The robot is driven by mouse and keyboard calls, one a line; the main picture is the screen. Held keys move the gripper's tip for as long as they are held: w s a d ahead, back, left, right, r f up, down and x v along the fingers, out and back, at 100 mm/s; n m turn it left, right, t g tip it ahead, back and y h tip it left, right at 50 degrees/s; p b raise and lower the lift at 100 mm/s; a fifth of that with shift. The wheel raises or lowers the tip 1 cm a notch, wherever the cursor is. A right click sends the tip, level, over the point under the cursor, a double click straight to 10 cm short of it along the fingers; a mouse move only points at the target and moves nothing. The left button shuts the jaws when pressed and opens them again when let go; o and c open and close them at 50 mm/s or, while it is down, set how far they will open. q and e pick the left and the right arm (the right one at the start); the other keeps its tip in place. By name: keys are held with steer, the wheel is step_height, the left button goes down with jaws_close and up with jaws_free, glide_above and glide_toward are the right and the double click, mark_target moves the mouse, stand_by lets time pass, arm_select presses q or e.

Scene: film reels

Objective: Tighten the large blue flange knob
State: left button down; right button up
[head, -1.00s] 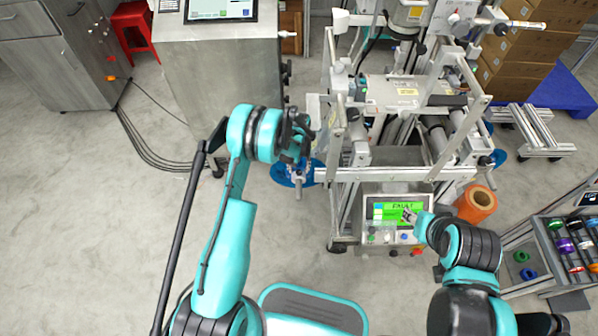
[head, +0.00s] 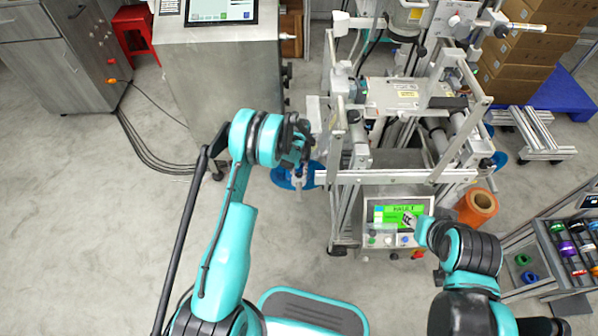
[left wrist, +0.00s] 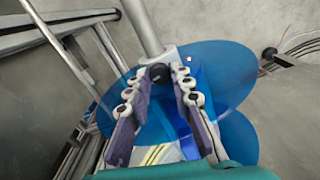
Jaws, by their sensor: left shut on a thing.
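The large blue flange (head: 282,180) is a round disc on the left side of the metal machine frame, partly hidden by my left gripper. In the left wrist view it is a wide translucent blue disc (left wrist: 215,75) with a small dark knob (left wrist: 158,73) at its middle, by a silver shaft. My left gripper (head: 299,170) is at the disc; its two fingers (left wrist: 158,82) close on the knob from both sides. My right gripper (head: 410,219) is over the control panel, small and partly hidden by its arm; its opening is unclear.
The control panel (head: 381,240) shows a green screen reading FAULT. An orange roll (head: 477,207) stands right of it. A rack (head: 572,245) with coloured parts is at the far right. A steel cabinet (head: 215,75) stands behind my left arm.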

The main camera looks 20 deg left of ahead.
arm_select(q)
steer(key=shift+m, duration=0.6)
steer(key=c, duration=1.3)
jaws_free()
